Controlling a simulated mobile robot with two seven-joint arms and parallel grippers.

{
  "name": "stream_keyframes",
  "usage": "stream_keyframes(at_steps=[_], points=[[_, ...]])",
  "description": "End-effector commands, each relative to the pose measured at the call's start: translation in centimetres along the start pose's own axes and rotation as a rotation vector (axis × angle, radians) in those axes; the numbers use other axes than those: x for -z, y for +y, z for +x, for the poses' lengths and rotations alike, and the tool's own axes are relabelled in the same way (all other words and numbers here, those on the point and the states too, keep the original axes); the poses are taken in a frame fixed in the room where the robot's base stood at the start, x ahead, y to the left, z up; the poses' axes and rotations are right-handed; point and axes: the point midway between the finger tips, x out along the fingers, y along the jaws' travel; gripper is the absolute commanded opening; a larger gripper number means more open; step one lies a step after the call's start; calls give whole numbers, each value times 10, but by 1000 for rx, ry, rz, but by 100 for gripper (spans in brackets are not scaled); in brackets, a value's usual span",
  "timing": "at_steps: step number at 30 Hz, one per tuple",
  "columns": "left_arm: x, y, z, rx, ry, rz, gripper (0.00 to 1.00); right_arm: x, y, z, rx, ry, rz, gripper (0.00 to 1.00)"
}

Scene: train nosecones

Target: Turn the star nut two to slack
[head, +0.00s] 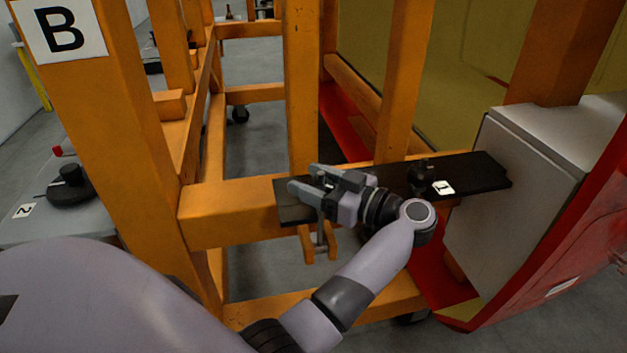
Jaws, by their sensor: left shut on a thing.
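A black bar (470,172) lies along the orange beam and reaches to the grey box on the right. A dark star nut (421,172) stands on it beside a white label "1" (443,187). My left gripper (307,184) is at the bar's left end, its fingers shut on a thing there. That thing is mostly hidden by the fingers; I take it for star nut two, but no label shows beside it. Below that end hangs a metal rod with orange pieces (318,245). My right gripper is not in view.
Orange posts (300,80) rise close behind the left gripper, and a post marked "B" (65,33) stands at left. A grey box (505,180) and red nosecone (560,255) stand at right. A black device (70,188) labelled "2" sits on a grey surface at far left.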

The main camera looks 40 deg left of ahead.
Motion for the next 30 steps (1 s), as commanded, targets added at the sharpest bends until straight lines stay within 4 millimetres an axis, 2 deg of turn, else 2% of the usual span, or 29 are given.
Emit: stream_keyframes(at_steps=[8,9,11,24,30], points=[[2,0,1,2,4,-6,28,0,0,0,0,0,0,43],[2,0,1,2,4,-6,62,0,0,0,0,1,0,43],[2,0,1,2,4,-6,80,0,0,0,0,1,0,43],[1,0,0,-3,1,-3,80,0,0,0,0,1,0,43],[0,1,1,-64,4,-3,80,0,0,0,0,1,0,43]])
